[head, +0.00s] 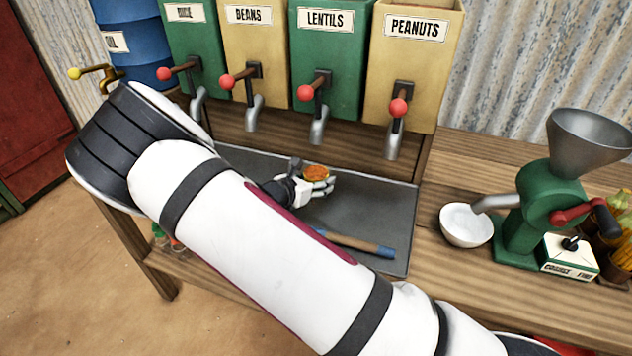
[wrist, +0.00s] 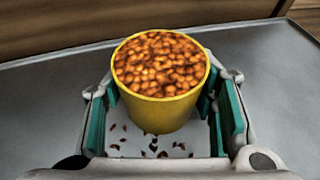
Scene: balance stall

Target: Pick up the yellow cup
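The yellow cup (wrist: 160,112) stands upright between the two fingers of my gripper (wrist: 160,100) in the wrist view. It is filled close to the rim with small orange-brown pieces. The green finger pads flank it closely on both sides; I cannot tell whether both press on it. In the head view the cup's filled top (head: 317,173) shows at my gripper (head: 316,186), over the grey tray (head: 385,205). My fingers hide most of the cup's wall there. I cannot tell whether its base touches the tray.
Dispensers for beans (head: 257,60), lentils (head: 328,65) and peanuts (head: 412,70) stand behind the tray, with spouts above it. A blue-ended wooden stick (head: 355,243) lies at the front. A white bowl (head: 466,226) and green grinder (head: 535,215) are right. Dark bits lie below the cup.

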